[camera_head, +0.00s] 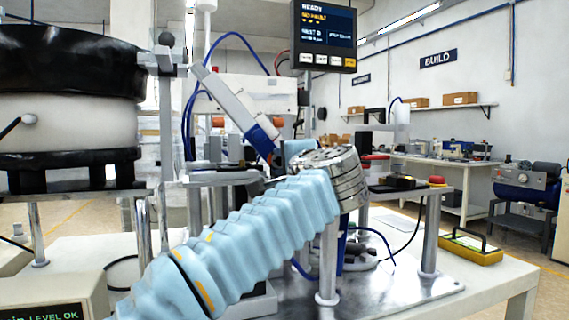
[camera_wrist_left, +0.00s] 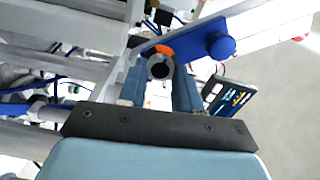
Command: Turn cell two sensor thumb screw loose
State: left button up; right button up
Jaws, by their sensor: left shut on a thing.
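My left gripper (camera_head: 280,155) is at the end of the pale blue arm in the head view, beside the lower blue end of a slanted white bracket (camera_head: 228,98). Its tips are mostly hidden there. In the left wrist view its two blue fingers (camera_wrist_left: 160,80) are closed on either side of a small grey round piece with a dark centre, which appears to be the thumb screw (camera_wrist_left: 160,66). Orange shows just behind it. A blue bar with a round blue knob (camera_wrist_left: 220,45) lies to the right of the fingers, apart from them. My right gripper is not in view.
A bowl feeder (camera_head: 70,120) with a black rim stands at the left. A status screen (camera_head: 324,37) reading READY hangs above the cell and also shows in the left wrist view (camera_wrist_left: 229,100). Metal posts (camera_head: 429,235) and blue cables crowd the fixture. A yellow case (camera_head: 470,250) lies at right.

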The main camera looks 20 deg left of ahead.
pick_arm(q)
jog(key=o, duration=1)
jog(key=shift+o, duration=0.2)
jog(key=b+v, duration=0.1)
jog(key=v, duration=1.2)
jog(key=shift+s+d+b, duration=0.25)
jog(key=shift+s+b, duration=0.1)
